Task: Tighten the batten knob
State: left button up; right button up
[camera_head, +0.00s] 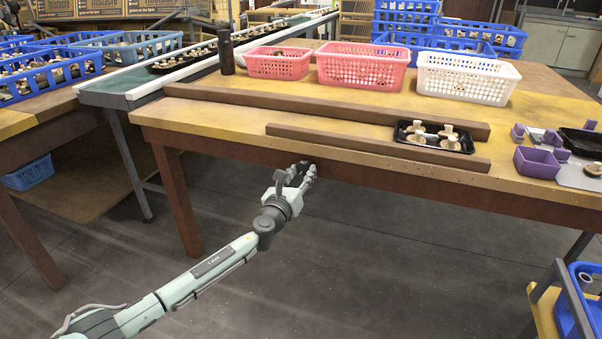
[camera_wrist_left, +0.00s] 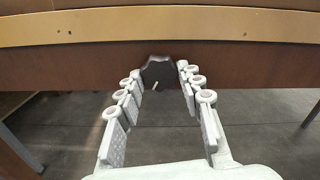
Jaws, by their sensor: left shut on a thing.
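The batten knob (camera_wrist_left: 158,70) is a dark, lobed knob on the brown front face of the table in the left wrist view. My left gripper (camera_head: 304,172) reaches the front face of the table from below left in the head view. In the left wrist view its fingertips (camera_wrist_left: 160,78) are at the two sides of the knob, shut on it. In the head view the fingers mostly hide the knob. The front batten (camera_head: 375,148) lies along the table's front edge, right above the gripper. My right gripper is not in view.
A longer batten (camera_head: 325,108) lies behind the front one. A black tray (camera_head: 401,139) of mushrooms sits between them at the right. Pink and white baskets (camera_head: 465,80) stand at the back. A purple box (camera_head: 537,163) stands at the right. The floor below the arm is clear.

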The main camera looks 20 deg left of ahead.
pick_arm(q)
jog(key=o, duration=1.2)
jog(key=shift+c, duration=0.2)
jog(key=s, duration=1.2)
jog(key=shift+a, duration=0.2)
